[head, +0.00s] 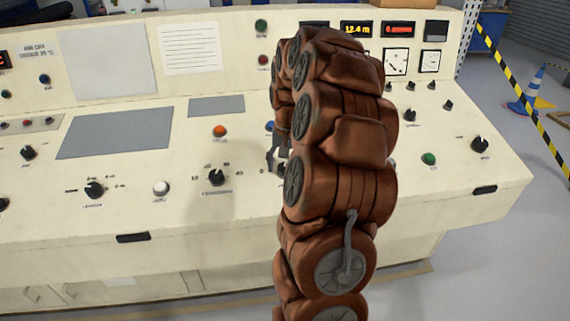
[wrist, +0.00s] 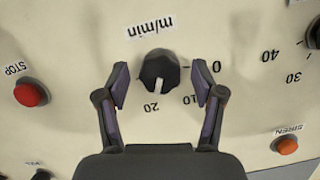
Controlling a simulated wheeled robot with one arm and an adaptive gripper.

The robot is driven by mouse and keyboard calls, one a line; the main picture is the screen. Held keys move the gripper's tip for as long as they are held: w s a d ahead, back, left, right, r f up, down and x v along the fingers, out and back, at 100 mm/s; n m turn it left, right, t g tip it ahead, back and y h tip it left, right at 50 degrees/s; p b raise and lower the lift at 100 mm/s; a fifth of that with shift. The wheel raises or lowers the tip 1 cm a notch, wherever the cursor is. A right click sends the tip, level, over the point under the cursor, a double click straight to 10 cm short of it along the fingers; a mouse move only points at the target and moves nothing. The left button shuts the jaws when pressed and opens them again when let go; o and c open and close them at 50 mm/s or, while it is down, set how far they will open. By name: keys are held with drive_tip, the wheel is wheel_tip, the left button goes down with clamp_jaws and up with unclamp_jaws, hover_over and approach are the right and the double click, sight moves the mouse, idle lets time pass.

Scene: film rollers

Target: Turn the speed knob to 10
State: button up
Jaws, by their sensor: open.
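The speed knob (wrist: 158,70) is a round black knob with a white pointer, under a label reading m/min. The wrist view shows the panel upside down. Its scale reads 0, 10 and 20, and the pointer is at or close to the 20 mark (wrist: 152,106). My gripper (wrist: 159,82) is open, with one finger on each side of the knob and a visible gap on both sides. In the head view my gripper (head: 278,158) shows only partly beside my arm, which hides the speed knob.
In the wrist view, a red STOP button (wrist: 30,95) lies left and an orange SIREN button (wrist: 287,146) lower right. Another black knob (wrist: 316,38) is at the right edge. In the head view, a black knob (head: 216,177) and orange button (head: 219,131) stand left of my gripper.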

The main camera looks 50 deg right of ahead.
drive_tip(key=c, duration=1.1)
drive_tip(key=shift+c, duration=0.2)
drive_tip(key=shift+n, duration=0.3)
drive_tip(key=n+b, duration=0.1)
drive_tip(key=n, duration=0.2)
drive_tip(key=shift+w+n+g+h+b, duration=0.1)
drive_tip(key=shift+n+g+h+b, duration=0.2)
drive_tip(key=shift+h, duration=0.1)
drive_tip(key=n+h, duration=0.1)
drive_tip(key=n, duration=0.4)
drive_tip(key=shift+a+r, duration=0.1)
drive_tip(key=shift+n, duration=0.3)
drive_tip(key=o, duration=1.1)
